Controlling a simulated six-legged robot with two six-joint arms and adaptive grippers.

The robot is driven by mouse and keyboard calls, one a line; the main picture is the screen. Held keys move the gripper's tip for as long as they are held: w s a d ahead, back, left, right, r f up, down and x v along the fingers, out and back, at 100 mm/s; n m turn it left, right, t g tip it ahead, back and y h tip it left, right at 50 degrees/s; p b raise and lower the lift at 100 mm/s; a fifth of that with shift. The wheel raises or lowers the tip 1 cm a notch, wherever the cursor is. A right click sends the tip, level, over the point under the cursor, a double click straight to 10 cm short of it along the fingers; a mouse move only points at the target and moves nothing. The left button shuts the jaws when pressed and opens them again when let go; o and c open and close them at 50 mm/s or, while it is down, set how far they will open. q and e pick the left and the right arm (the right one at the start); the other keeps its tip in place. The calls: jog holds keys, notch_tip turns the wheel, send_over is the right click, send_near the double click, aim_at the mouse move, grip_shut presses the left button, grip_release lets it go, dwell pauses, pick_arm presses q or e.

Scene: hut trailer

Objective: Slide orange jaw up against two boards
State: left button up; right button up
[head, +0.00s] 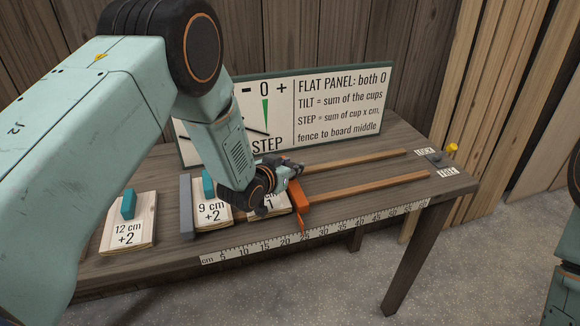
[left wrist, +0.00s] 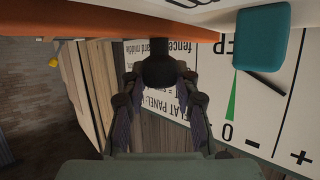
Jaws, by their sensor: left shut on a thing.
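The orange jaw (head: 301,207) stands across the two wooden rails, near the 25 mark of the ruler. My left gripper (head: 288,168) is shut on a dark knob (left wrist: 160,70) at the jaw; the jaw's orange side (left wrist: 100,22) runs along the top of the left wrist view. Two boards lie left of the jaw: one marked 9 cm +2 (head: 213,216) beside the grey fence (head: 186,207), and one partly hidden by my gripper (head: 272,204). The jaw is close to the nearer board; I cannot tell whether they touch. My right gripper is out of view.
A third board marked 12 cm +2 (head: 128,232) lies left of the fence. A sign panel (head: 340,102) stands at the table's back. The rails (head: 370,188) are bare right of the jaw. A yellow knob (head: 452,148) is by the LOCK label at the right end.

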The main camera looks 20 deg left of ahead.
pick_arm(q)
jog(key=shift+s+a, duration=0.1)
jog(key=shift+a, duration=0.05)
grip_shut()
jog(key=s+a, duration=0.1)
jog(key=a, duration=0.1)
jog(key=s+a+p, duration=0.1)
jog(key=shift+s+a, duration=0.2)
jog(key=shift+a, duration=0.15)
jog(key=shift+d+f, duration=0.1)
jog(key=shift+f, duration=0.05)
jog(key=o, duration=0.5)
grip_release()
jog(key=o, duration=0.4)
jog(key=shift+a, duration=0.25)
jog(key=shift+o, duration=0.2)
jog(key=shift+d, duration=0.2)
